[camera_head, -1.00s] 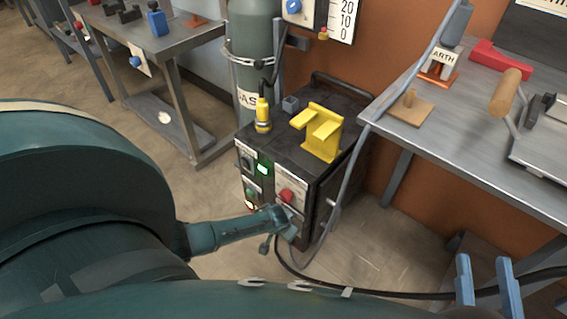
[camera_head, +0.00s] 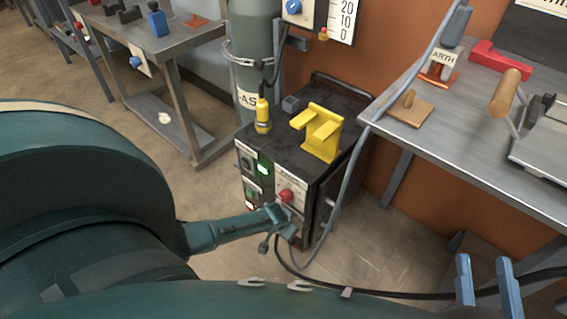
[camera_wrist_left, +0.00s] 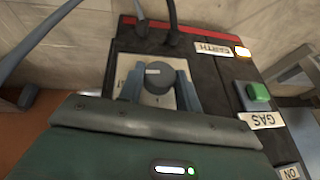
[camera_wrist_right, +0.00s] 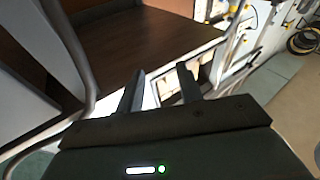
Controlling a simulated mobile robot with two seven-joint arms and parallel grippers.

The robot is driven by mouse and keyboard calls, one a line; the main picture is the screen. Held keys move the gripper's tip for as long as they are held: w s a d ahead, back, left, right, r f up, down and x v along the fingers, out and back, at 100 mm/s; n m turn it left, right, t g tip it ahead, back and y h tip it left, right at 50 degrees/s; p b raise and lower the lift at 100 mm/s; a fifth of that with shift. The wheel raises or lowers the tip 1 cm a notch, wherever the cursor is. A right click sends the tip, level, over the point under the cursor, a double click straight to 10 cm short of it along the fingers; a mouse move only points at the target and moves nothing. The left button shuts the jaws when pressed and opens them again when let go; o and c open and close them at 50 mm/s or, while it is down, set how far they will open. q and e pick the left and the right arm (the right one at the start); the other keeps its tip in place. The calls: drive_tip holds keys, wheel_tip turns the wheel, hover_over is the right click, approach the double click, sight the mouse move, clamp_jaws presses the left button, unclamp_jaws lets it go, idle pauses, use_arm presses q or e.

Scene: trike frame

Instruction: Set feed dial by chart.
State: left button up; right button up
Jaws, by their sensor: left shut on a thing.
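The feed dial (camera_wrist_left: 160,80) is a round dark grey knob with a short white mark, on a pale scale plate (camera_wrist_left: 128,84) of the welding machine (camera_head: 325,185). In the left wrist view the mark points left; the scale is too small to read. My left gripper (camera_wrist_left: 158,86) has its fingers on both sides of the dial, shut on it. In the head view the left gripper (camera_head: 284,224) reaches the lower front of the machine and hides the dial. My right gripper (camera_head: 485,280) is open and empty, below the right bench. A chart (camera_head: 545,6) is cut off at top right.
A red knob (camera_head: 286,196) sits just above the left gripper. A green button (camera_wrist_left: 258,92) and lit lamp (camera_wrist_left: 243,52) are beside the dial. A grey cable (camera_head: 345,190) hangs from the bench (camera_head: 460,150). A yellow holder (camera_head: 320,130) stands on the machine.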

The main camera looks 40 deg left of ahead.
use_arm(q)
drive_tip(key=shift+a+h, duration=0.2)
drive_tip(key=shift+h, duration=0.5)
drive_tip(key=shift+a+f+n+h+b, duration=0.1)
drive_tip(key=shift+f+n+h+b, duration=0.2)
drive_tip(key=shift+h+b, duration=0.5)
drive_tip(key=shift+b, duration=0.65)
drive_tip(key=h+b, duration=0.2)
drive_tip(key=b, duration=0.2)
drive_tip(key=shift+a+n+h, duration=0.15)
drive_tip(key=shift+n+h, duration=0.15)
drive_tip(key=shift+h, duration=0.1)
drive_tip(key=shift+r+h, duration=0.25)
drive_tip(key=shift+h, duration=0.05)
use_arm(e)
wheel_tip(320, 180, up, 7)
drive_tip(key=n+t+y, duration=0.2)
drive_tip(key=n+y, duration=0.3)
drive_tip(key=y, duration=0.1)
drive_tip(key=shift+w+d+f+n+y, duration=0.2)
drive_tip(key=shift+w+n+y, duration=0.1)
drive_tip(key=shift+w+n, duration=0.1)
use_arm(q)
drive_tip(key=o, duration=1)
drive_tip(key=shift+r, duration=0.1)
